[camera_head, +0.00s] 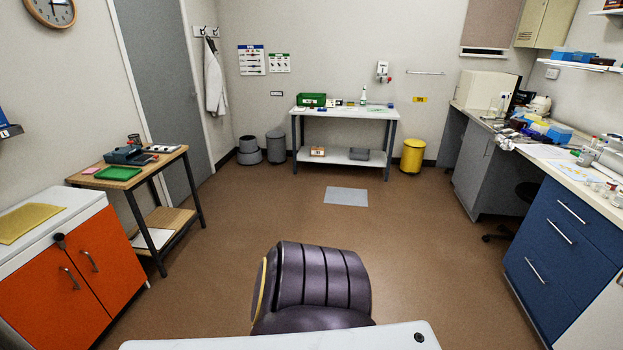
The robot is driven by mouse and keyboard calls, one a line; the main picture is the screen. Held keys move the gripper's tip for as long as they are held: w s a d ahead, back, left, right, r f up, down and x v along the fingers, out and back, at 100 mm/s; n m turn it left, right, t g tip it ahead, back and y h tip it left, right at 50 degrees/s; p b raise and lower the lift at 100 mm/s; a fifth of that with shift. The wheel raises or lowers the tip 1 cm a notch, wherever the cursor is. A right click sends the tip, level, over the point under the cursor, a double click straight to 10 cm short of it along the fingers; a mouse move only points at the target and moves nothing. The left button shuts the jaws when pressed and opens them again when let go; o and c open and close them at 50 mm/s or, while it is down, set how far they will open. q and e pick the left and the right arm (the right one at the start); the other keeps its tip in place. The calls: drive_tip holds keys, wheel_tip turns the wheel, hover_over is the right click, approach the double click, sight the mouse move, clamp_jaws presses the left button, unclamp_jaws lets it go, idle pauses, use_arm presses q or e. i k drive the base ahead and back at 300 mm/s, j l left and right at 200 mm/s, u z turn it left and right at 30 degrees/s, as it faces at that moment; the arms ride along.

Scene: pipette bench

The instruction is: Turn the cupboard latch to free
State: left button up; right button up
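The orange cupboard (47,297) stands at the left edge, with two doors that look shut. A small dark latch (60,241) sits at the top of the doors, near the seam between them. It is too small to tell which way it is turned. Each door has a metal bar handle, a left one (71,279) and a right one (90,261). Neither of my grippers shows in the head view, so nothing of mine is seen at the latch.
A wooden-topped bench (120,180) with a green tray stands beyond the cupboard. Open brown floor (210,250) lies to the cupboard's right. A grey mat (346,196) lies before the back table (345,112). Blue drawers (560,250) line the right side.

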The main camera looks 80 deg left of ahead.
sight(58, 238)
drive_tip(key=u, duration=4.6)
